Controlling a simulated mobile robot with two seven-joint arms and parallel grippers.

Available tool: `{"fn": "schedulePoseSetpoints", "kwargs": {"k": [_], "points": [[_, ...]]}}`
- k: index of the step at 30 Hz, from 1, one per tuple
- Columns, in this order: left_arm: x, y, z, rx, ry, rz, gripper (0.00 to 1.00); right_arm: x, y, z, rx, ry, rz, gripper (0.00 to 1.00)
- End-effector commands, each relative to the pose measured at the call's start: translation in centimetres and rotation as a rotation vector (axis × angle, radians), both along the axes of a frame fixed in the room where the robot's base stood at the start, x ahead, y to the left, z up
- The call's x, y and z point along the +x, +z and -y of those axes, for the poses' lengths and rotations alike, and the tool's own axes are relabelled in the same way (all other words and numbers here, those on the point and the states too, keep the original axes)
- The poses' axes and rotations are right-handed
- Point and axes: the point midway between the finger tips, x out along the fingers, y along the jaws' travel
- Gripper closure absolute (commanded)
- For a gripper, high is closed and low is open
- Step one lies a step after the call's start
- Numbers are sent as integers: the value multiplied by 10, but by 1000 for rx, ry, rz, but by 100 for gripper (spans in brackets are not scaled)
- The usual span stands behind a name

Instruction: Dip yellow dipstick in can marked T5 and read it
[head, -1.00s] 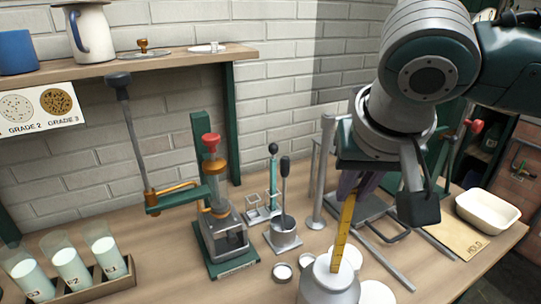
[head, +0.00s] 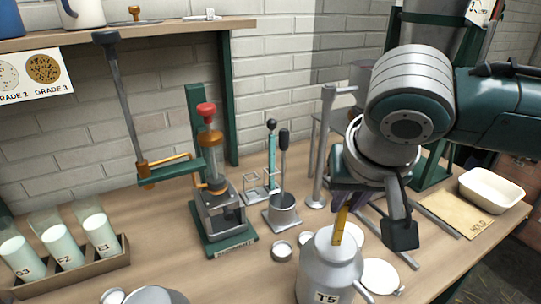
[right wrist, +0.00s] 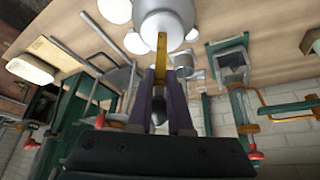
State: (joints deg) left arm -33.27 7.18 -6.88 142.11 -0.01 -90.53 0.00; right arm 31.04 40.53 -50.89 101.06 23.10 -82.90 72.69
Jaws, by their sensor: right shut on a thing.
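The grey metal can marked T5 (head: 328,275) stands upright on the bench, its label facing me. My right gripper (head: 350,203) is above the can's neck, shut on the yellow dipstick (head: 339,226). The dipstick points down, slightly tilted, and its lower end meets the can's mouth and appears to go inside; the tip is hidden. In the right wrist view the dipstick (right wrist: 162,50) runs from between the purple fingers to the can (right wrist: 162,20) at the top. No reading can be made out. My left gripper is not in view.
White discs (head: 380,276) and small round lids (head: 282,250) lie around the can. A green press with a red knob (head: 207,110) and a lever pot (head: 283,215) stand behind left. A rack of marked tubes (head: 70,268) is at left. A white tray (head: 491,190) sits at right.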

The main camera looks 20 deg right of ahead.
Motion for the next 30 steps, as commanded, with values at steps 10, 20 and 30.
{"fn": "schedulePoseSetpoints", "kwargs": {"k": [10, 20, 30], "points": [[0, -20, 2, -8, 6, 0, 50, 0, -34, 0, 1, 1, -1, 100], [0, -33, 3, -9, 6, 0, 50, 0, -56, 0, 0, 0, 0, 100], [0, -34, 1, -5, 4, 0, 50, 0, -60, 0, 1, 0, 0, 100]]}}
